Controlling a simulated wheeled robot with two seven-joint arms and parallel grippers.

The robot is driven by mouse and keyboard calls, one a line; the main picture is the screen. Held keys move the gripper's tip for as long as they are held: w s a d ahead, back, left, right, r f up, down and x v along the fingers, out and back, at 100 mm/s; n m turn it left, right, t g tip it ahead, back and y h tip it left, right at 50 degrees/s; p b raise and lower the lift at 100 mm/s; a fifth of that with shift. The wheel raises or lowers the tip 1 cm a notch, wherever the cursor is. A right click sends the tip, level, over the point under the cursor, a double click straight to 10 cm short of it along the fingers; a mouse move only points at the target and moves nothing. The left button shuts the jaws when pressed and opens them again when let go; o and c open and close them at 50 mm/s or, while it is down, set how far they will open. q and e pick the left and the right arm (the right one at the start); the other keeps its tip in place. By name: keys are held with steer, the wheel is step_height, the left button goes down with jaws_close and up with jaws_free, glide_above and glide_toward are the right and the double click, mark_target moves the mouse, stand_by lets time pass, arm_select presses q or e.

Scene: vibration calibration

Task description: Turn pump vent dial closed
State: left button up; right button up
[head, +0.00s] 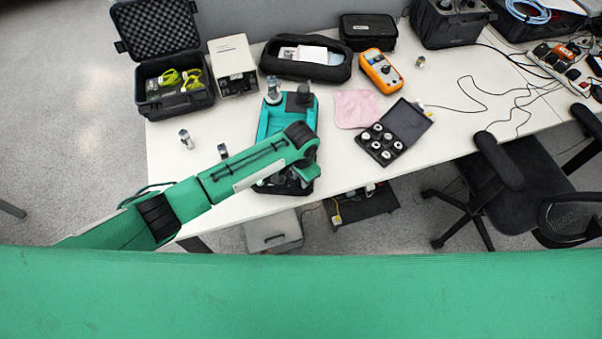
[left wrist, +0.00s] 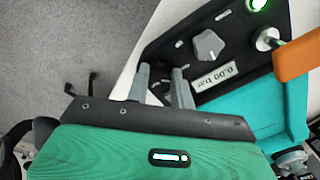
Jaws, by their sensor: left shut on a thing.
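The teal and black pump unit (head: 268,118) stands on the white table in the head view, partly under my left arm. The left wrist view shows its black panel (left wrist: 232,20) with a grey dial (left wrist: 208,45), a "0.00 bar" display (left wrist: 214,76), a green-lit button (left wrist: 257,4) and a silver knob (left wrist: 268,39). My left gripper (left wrist: 160,78) is over the panel's edge, its two grey fingers beside the dial, which shows clear of them. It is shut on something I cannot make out. My right gripper is not in view.
A black case of round parts (head: 391,133), a pink cloth (head: 355,108) and an orange meter (head: 381,71) lie right of the pump. A white box (head: 231,62), a black pouch (head: 308,57) and an open case (head: 162,62) stand behind. Small metal cylinders (head: 186,139) stand left.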

arm_select(q)
steer(key=shift+w+r, duration=0.1)
stand_by(0.4)
steer(key=o, duration=1)
step_height(320, 180, up, 14)
steer(key=b, duration=0.2)
